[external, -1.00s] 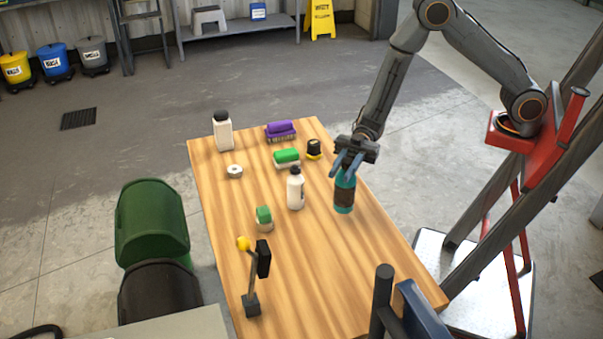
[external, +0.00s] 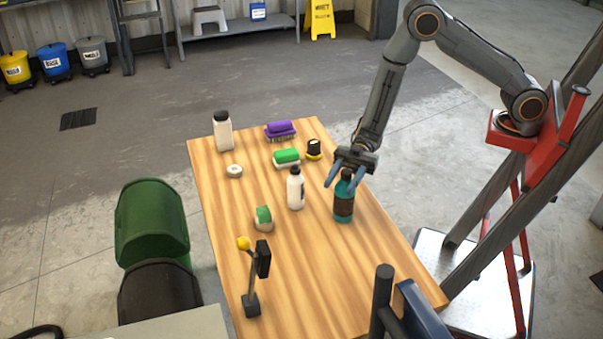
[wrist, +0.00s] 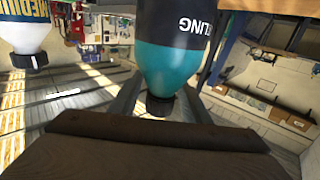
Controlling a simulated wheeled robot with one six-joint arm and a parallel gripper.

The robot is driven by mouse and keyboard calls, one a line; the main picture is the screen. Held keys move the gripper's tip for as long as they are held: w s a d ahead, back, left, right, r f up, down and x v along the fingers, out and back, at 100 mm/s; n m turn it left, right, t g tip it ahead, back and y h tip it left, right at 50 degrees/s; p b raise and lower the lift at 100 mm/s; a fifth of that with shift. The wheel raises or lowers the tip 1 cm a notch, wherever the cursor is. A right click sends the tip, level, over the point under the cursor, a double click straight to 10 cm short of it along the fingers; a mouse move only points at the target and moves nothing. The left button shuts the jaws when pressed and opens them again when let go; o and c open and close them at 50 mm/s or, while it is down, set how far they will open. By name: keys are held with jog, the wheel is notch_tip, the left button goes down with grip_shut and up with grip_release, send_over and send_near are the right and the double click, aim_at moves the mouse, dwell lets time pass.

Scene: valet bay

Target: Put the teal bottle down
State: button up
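The teal bottle (external: 344,213), with a dark label and dark cap, stands upright on the wooden table (external: 310,270) near its right edge. It also shows in the wrist view (wrist: 160,68), its cap toward my gripper. My gripper (external: 344,181) is open at the top of the bottle. Its two blue-grey fingers are spread apart on either side of the cap, with gaps showing between them and the cap in the wrist view.
A white bottle (external: 295,188) stands just left of the teal bottle. Brushes (external: 280,131), a green-topped item (external: 263,218), a white jug (external: 222,131) and a yellow-knobbed stand (external: 252,290) are also on the table. The table's lower right is clear.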

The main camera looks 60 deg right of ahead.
jog(key=shift+d+r, duration=0.1)
jog(key=shift+r, duration=0.1)
jog(key=d+b, duration=0.2)
jog(key=d, duration=0.9)
jog(key=shift+d+b, duration=0.4)
jog(key=w+d+f+m+t+h, duration=0.3)
jog(key=w+d+m+t+h, duration=0.45)
jog(key=w+d+h, duration=0.6)
jog(key=s+d+m+h, duration=0.2)
jog(key=s+d+m, duration=0.2)
jog(key=d, duration=0.6)
jog(key=s+d+m+g+h, duration=0.1)
jog(key=s+d+m+g, duration=0.2)
jog(key=s, duration=0.8)
jog(key=s+d+r+m+g+h, duration=0.1)
jog(key=s+d+m+g, duration=0.2)
jog(key=s, duration=0.8)
jog(key=shift+d+r+g, duration=0.2)
jog(key=shift+r+g, duration=0.1)
jog(key=shift+g, duration=0.35)
